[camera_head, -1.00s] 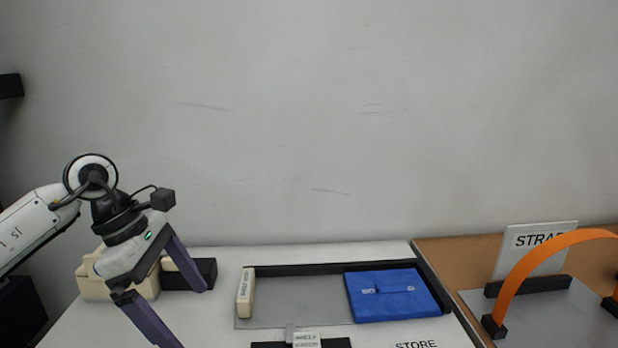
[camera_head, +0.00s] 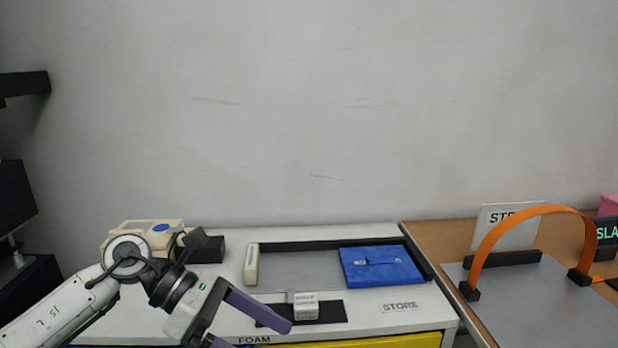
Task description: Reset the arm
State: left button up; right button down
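My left arm comes in from the lower left. Its gripper (camera_head: 262,331) has two purple fingers spread apart, with nothing seen between them; the lower finger is partly cut off by the bottom edge. It hangs in front of the white bench (camera_head: 355,310), near the FOAM label (camera_head: 254,339). A small white block with print (camera_head: 306,305) stands on a black strip just right of the upper fingertip. My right gripper is not in view. No lever can be clearly made out.
A grey tray (camera_head: 300,268) holds a blue folded pad (camera_head: 380,266) and a cream block (camera_head: 252,264). A cream device (camera_head: 140,232) stands at the back left. An orange strap arch (camera_head: 532,212) rises on the right over a grey plate. A yellow drawer front (camera_head: 390,341) shows below.

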pick_arm(q)
jog(key=s+d+r+n+t+h, duration=0.1)
jog(key=d+r+n+t+h, duration=0.2)
jog(key=d+n+t+h, duration=0.75)
jog(key=w+a+f+n+t+y, duration=0.2)
jog(key=a+f+n+t+y, duration=0.9)
jog(key=n, duration=1.5)
jog(key=s+a+f+n+g+y, duration=0.4)
jog(key=s+f, duration=0.5)
jog(key=f, duration=0.3)
jog(key=s+a+f+n+g+y, duration=0.4)
jog(key=s+a+f+n+g, duration=0.2)
jog(key=f, duration=0.7)
jog(key=s+n+g, duration=0.1)
jog(key=s+n, duration=0.1)
jog(key=s, duration=0.1)
jog(key=shift+s+f, duration=0.25)
jog(key=shift+s, duration=0.1)
jog(key=shift+n+g, duration=0.25)
